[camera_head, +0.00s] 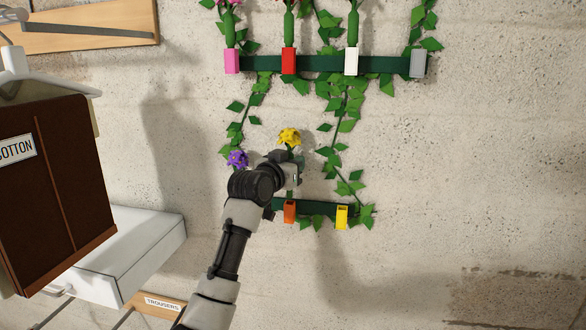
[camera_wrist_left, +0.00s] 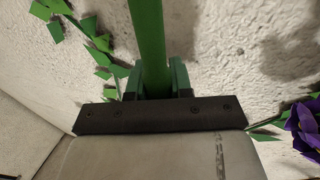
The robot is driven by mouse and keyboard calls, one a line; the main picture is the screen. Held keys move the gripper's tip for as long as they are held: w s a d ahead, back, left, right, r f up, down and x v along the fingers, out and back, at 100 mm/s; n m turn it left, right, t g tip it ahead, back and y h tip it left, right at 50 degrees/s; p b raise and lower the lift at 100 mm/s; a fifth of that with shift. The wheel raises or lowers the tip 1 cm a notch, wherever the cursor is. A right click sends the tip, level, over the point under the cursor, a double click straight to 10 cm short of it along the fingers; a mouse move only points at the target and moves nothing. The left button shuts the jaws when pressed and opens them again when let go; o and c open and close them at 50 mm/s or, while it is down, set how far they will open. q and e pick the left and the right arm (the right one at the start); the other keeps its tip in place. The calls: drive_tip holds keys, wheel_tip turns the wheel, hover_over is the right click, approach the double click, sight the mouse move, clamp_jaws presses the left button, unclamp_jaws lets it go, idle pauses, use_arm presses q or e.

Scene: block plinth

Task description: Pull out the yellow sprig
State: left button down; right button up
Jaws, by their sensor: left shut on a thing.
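The yellow sprig (camera_head: 289,136) shows its yellow flower head above my left gripper (camera_head: 293,170) in the head view. The left gripper is shut on its green stem, which also shows in the left wrist view (camera_wrist_left: 148,40) between the two fingers (camera_wrist_left: 163,78). An orange holder (camera_head: 289,211) sits on the lower green rail (camera_head: 315,207), below the gripper. The stem's lower end is hidden, so I cannot tell whether it is in a holder. My right gripper is not in view.
A purple flower (camera_head: 237,159) stands close left of my left gripper; it shows in the left wrist view (camera_wrist_left: 304,128). A yellow holder (camera_head: 341,217) looks empty. Ivy (camera_head: 346,125) hangs at the right. The upper rail (camera_head: 320,64) bears pink, red, white and grey holders.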

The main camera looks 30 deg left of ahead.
use_arm(q)
drive_tip(key=shift+r, duration=0.15)
drive_tip(key=shift+r, duration=2)
